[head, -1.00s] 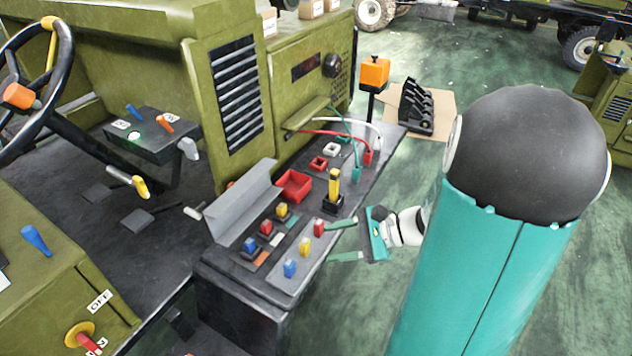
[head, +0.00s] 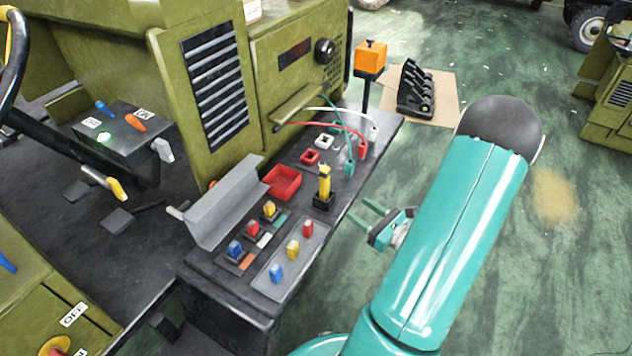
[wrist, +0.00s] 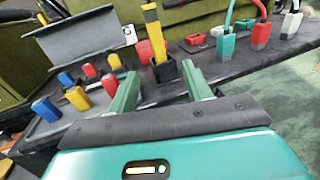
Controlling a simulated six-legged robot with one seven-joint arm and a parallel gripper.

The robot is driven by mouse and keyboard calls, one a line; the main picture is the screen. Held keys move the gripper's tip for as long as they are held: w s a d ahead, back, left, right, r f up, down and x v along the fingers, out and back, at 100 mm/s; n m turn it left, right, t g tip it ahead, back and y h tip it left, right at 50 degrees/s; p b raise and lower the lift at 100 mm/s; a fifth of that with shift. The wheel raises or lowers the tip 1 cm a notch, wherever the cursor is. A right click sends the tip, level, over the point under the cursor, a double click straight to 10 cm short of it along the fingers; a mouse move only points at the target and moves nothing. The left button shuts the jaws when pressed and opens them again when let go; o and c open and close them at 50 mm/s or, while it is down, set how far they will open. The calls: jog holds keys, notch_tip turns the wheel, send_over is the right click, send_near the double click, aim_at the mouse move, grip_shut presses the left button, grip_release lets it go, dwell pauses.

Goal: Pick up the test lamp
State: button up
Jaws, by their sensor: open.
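The holder hides the tool's lower end.
Red, yellow and blue blocks stand on a grey plate (head: 265,283) and in sockets left of the tool. A red tray (head: 282,181) and bent grey panel (head: 225,205) are behind. Cabled plugs (head: 350,163) and an orange box on a post (head: 370,58) are farther along.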

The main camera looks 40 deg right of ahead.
aim_at(328, 188)
jog(key=w, duration=0.4)
jog(key=w+a, duration=0.1)
jog(key=w, duration=0.8)
jog(key=shift+w+a+r, duration=0.1)
jog(key=shift+a+r, duration=0.05)
jog(key=shift+a, duration=0.2)
grip_shut()
